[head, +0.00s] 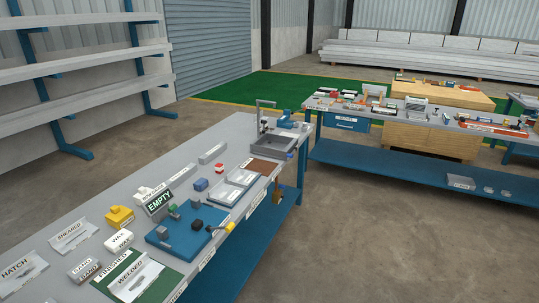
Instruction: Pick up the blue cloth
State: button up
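No cloth can be made out for sure at this size. A small dark blue item (201,184) lies on the long grey bench, left of the grey trays; I cannot tell whether it is cloth or a block. A brighter blue item (286,119) is at the bench's far end, beside the sink; its shape is too small to read. My gripper is not in view.
The long grey bench (110,193) carries a blue jig plate (180,238), a yellow block (119,216), a green mat (118,281), several label signs and a grey sink (272,147). A second bench (340,144) stands at the back right. The concrete floor (380,240) at right is clear.

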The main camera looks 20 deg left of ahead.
aim_at(201, 184)
jog(key=i+u, duration=0.25)
jog(key=i, duration=0.4)
jog(key=i+l+u, duration=0.25)
jog(key=i, duration=0.4)
jog(key=i+u, duration=0.2)
jog(key=u, duration=0.2)
jog(key=i+u, duration=0.2)
jog(key=u, duration=0.2)
jog(key=i+u, duration=0.2)
jog(key=u, duration=0.2)
jog(key=i+l+u, duration=0.1)
jog(key=u, duration=0.3)
jog(key=i+l+u, duration=0.2)
jog(key=u, duration=0.2)
jog(key=i+l+u, duration=0.2)
jog(key=i+u, duration=0.2)
jog(key=i+l+u, duration=0.25)
jog(key=u, duration=0.15)
